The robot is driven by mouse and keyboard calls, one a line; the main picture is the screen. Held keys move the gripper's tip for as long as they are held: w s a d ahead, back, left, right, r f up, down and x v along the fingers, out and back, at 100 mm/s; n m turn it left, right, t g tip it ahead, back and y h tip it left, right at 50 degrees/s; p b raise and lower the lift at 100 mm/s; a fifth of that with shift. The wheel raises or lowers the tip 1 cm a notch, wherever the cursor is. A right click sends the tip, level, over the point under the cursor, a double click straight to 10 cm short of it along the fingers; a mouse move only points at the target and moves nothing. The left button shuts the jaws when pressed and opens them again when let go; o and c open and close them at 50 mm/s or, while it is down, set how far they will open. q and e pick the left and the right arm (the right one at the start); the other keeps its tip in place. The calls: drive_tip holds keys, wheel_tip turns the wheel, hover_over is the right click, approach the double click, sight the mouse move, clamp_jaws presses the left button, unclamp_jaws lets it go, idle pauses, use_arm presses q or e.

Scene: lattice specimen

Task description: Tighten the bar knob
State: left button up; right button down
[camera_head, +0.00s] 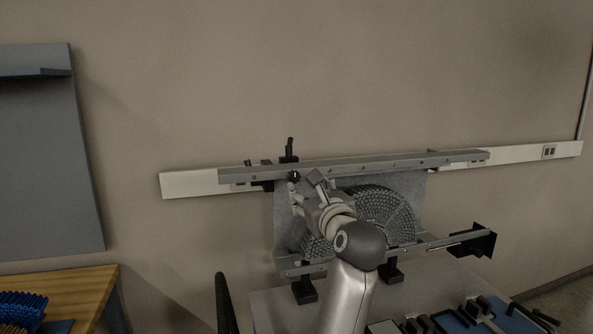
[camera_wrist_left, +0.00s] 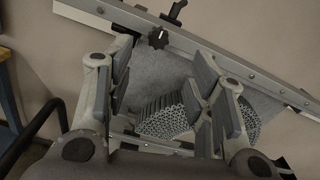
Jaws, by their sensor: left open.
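The black bar knob (camera_wrist_left: 158,38) with a white mark sits on the front of the grey metal bar (camera_wrist_left: 205,45) in the left wrist view. In the head view the knob (camera_head: 294,176) shows small at the left part of the bar (camera_head: 370,163). My left gripper (camera_wrist_left: 160,80) is open and empty, its fingers spread either side below the knob, apart from it. In the head view the left gripper (camera_head: 307,182) is just below the bar, and its arm covers part of the lattice specimen (camera_head: 385,213). My right gripper is not in view.
A black clamp with an upright handle (camera_head: 289,150) stands on the bar above the knob. A lower rail (camera_head: 440,242) runs under the specimen, with a black end block (camera_head: 481,241) at right. Tools (camera_head: 455,318) lie at lower right. A wooden table (camera_head: 75,283) stands at left.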

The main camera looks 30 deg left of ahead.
sight(295, 177)
use_arm(q)
drive_tip(key=p+x, duration=0.3)
drive_tip(key=x, duration=0.6)
drive_tip(key=shift+s, duration=0.15)
drive_tip(key=shift+w+a+f, duration=0.1)
drive_tip(key=shift+w+a, duration=0.25)
drive_tip(key=shift+a, duration=0.05)
drive_tip(key=c, duration=1)
drive_tip(key=shift+c, duration=0.2)
